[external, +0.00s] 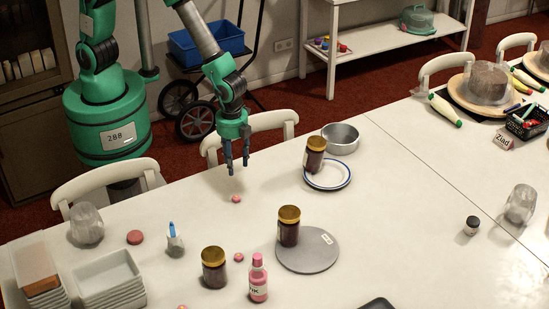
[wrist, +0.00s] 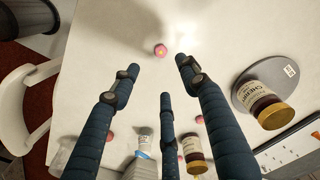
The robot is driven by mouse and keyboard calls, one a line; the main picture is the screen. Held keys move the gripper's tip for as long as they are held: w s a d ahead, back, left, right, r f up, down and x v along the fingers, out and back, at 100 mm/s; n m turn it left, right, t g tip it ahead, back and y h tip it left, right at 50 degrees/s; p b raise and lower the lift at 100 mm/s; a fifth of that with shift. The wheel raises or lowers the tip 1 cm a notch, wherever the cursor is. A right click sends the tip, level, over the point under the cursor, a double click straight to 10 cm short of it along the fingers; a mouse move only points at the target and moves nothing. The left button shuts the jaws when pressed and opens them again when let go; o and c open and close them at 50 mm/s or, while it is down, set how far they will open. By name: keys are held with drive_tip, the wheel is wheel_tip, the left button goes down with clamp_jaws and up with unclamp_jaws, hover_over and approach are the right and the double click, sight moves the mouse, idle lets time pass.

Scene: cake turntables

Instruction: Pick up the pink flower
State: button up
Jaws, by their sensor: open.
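A small pink flower (external: 236,198) lies on the white table near its back edge. In the wrist view the flower (wrist: 160,50) shows a yellowish centre and lies just beyond the fingertips. My gripper (external: 238,168) hangs above the table, fingers pointing down, slightly above and behind the flower. Its dark blue fingers (wrist: 157,76) are spread open with nothing between them, and do not touch the flower. Another small pink piece (external: 239,257) lies nearer the front, and one more (external: 182,307) is at the bottom edge of the external view.
A dark jar (external: 289,230) stands on a grey turntable (external: 322,262); another jar (external: 214,270) and a pink bottle (external: 258,282) stand nearby. A third jar (external: 315,158) stands on a blue-rimmed plate (external: 345,178). A chair (external: 270,121) is behind the table. Table around the flower is clear.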

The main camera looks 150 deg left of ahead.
drive_tip(key=shift+f, duration=0.15)
drive_tip(key=b, duration=0.1)
hover_over(236, 196)
drive_tip(key=shift+s+a+f, duration=0.1)
drive_tip(key=shift+f, duration=4.15)
drive_tip(key=shift+f+b, duration=0.65)
drive_tip(key=shift+f, duration=1.95)
drive_tip(key=shift+c, duration=0.3)
drive_tip(key=c, duration=0.8)
